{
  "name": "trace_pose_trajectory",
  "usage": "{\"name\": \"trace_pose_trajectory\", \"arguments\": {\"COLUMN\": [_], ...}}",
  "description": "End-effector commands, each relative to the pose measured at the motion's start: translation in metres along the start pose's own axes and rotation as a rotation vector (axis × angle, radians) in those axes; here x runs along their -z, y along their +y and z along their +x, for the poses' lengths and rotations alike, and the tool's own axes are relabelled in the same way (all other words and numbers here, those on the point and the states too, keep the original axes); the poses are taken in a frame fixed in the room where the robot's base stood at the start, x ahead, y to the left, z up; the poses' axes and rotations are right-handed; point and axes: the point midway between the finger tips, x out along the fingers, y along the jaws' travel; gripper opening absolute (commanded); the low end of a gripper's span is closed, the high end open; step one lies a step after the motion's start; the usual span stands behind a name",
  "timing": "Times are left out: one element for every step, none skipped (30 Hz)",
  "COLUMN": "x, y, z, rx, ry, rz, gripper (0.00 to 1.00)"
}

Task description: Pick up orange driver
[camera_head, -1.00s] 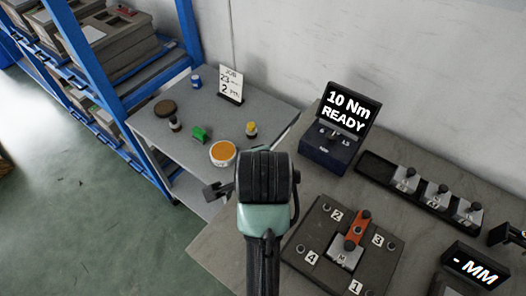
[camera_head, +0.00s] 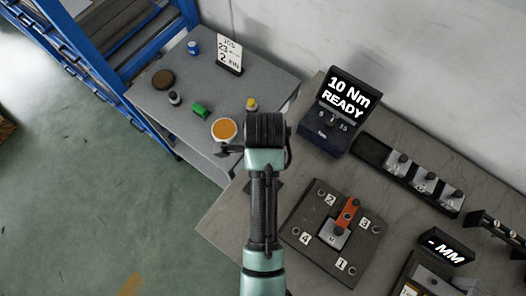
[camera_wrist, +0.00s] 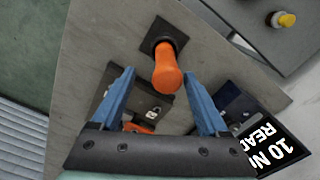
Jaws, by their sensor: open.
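The orange driver (camera_wrist: 167,72) stands in a dark square holder (camera_wrist: 160,38) on the grey workbench, its rounded handle toward the wrist camera. My gripper (camera_wrist: 158,74) is open above it, with one blue finger to each side of the handle in the picture; I cannot tell how far above the handle the fingertips are. Nothing is held. In the head view my arm hides the driver, and my gripper's dark wrist part (camera_head: 266,130) covers the near bench edge.
A fixture plate (camera_head: 305,222) numbered 1 to 4 carries a metal block with an orange-red lever (camera_head: 347,214). A "10 Nm READY" box (camera_head: 338,112) stands behind. A tray of metal blocks (camera_head: 375,152) lies right. A side table (camera_head: 270,75) holds an orange-topped tub (camera_head: 224,130) and small items.

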Motion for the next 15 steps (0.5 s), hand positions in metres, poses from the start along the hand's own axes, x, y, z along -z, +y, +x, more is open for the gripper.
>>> {"name": "trace_pose_trajectory", "arguments": {"x": [0.000, 0.000, 0.000, 0.000, 0.000, 0.000, 0.000, 0.000, -0.001, -0.001, -0.001, -0.001, -0.002, -0.002, -0.002], "y": [0.001, 0.001, 0.000, 0.000, 0.000, 0.000, -0.001, -0.001, -0.001, -0.002, -0.003, -0.004, -0.004, -0.005, -0.006], "z": [0.006, 0.009, 0.013, 0.015, 0.016, 0.018, 0.019, 0.021, 0.024, 0.027, 0.030, 0.035, 0.039, 0.043, 0.047], "rx": [-0.003, -0.003, -0.002, -0.001, 0.000, 0.000, 0.000, 0.000, -0.001, -0.002, -0.002, -0.002, -0.002, -0.001, -0.001], "ry": [0.000, 0.000, 0.000, 0.000, 0.000, 0.000, 0.000, 0.000, 0.000, 0.000, 0.000, 0.000, 0.000, 0.000, 0.000], "rz": [0.000, 0.000, 0.000, 0.000, 0.000, 0.000, -0.001, -0.001, -0.001, -0.001, -0.001, -0.001, -0.001, -0.001, -0.001], "gripper": [0.78, 0.78, 0.78, 0.78, 0.78, 0.78, 0.78, 0.78, 0.78, 0.78, 0.78, 0.78, 0.78, 0.78, 0.78]}}
